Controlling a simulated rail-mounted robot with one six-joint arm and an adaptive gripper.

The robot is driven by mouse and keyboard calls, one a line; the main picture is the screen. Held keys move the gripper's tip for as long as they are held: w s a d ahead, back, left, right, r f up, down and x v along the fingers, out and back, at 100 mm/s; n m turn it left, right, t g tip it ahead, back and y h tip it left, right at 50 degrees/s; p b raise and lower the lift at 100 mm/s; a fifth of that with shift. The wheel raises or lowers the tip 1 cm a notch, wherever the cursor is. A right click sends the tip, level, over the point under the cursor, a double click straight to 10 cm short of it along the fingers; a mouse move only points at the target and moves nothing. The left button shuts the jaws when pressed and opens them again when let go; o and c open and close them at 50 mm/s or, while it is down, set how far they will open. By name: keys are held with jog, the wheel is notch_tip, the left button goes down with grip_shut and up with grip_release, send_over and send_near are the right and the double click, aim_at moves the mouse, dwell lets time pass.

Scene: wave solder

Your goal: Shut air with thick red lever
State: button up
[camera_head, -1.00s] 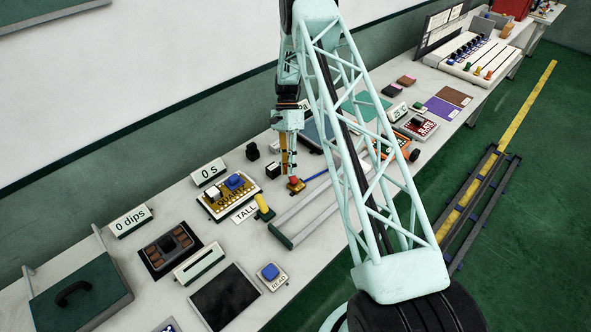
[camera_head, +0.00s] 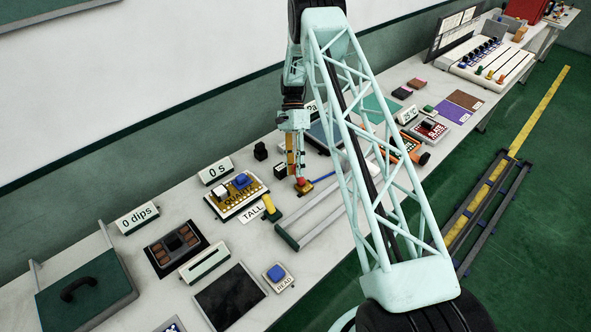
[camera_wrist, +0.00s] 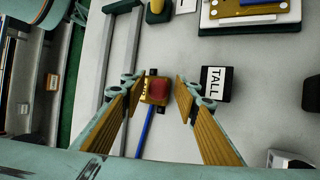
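A thick red lever or knob (camera_head: 300,182) sits on a small yellow valve body (camera_head: 306,189) on the bench. In the wrist view the red part (camera_wrist: 158,90) is between my finger pads, with the yellow body (camera_wrist: 146,98) under and left of it. A blue hose (camera_wrist: 147,130) runs from the valve. My gripper (camera_head: 294,177) points down just above the valve. In the wrist view my gripper (camera_wrist: 159,84) is open, with a gap on both sides of the red part. Whether the fingertips reach down beside it cannot be told.
Two grey rails (camera_head: 325,215) run along the bench beside the valve. A black block labelled TALL (camera_wrist: 217,84) stands close to the right finger in the wrist view. A yellow-handled thing (camera_head: 271,206) and a button board (camera_head: 237,196) lie to the left.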

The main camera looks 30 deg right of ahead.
jog(key=shift+r, duration=0.1)
dwell(0.3)
jog(key=v, duration=1.1)
jog(key=shift+w+r, duration=0.2)
jog(key=shift+r, duration=0.1)
jog(key=shift+d, duration=0.1)
dwell(0.3)
